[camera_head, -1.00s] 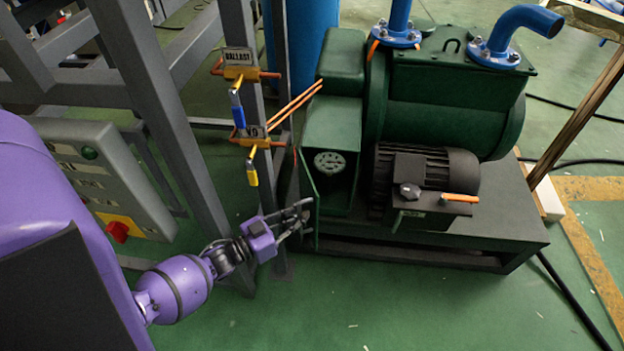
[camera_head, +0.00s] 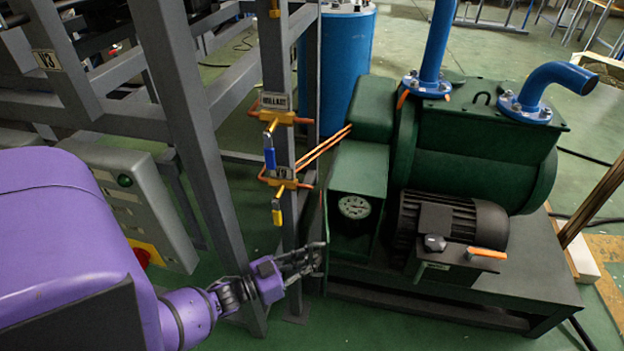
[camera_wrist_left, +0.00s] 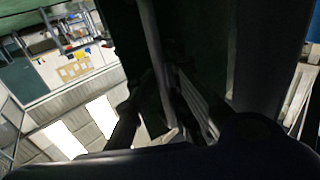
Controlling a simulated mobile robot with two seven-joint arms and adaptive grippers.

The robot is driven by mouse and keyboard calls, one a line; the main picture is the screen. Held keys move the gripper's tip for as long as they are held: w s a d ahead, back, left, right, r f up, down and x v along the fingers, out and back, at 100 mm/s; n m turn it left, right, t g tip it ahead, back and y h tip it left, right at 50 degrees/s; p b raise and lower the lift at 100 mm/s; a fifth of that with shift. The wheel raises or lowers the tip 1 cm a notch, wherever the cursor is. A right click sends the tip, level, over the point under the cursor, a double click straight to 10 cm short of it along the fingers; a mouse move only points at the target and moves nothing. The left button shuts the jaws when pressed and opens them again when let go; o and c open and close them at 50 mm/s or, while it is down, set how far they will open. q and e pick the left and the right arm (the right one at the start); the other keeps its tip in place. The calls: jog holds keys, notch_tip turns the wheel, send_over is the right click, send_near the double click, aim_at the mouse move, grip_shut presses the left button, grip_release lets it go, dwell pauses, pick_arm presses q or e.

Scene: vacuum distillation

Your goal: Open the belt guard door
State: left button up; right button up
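The belt guard door (camera_head: 324,238) is a thin dark green panel, seen nearly edge-on, at the left side of the green pump's belt guard housing (camera_head: 357,180). My left gripper (camera_head: 317,254) is at the door's left side, near its lower part. Its two fingers look apart, with a small gap between the tips. Whether they touch the door is unclear. In the left wrist view dark fingers (camera_wrist_left: 185,125) frame a dark green surface and grey bars, but the contact is too dark to read. My right gripper is not in view.
A grey control box (camera_head: 150,205) with a red knob is farther left. A black motor (camera_head: 450,225) sits right of the housing. The green floor is partly clear in front.

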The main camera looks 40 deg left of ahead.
pick_arm(q)
jog(key=shift+a, duration=0.1)
jog(key=v, duration=1.2)
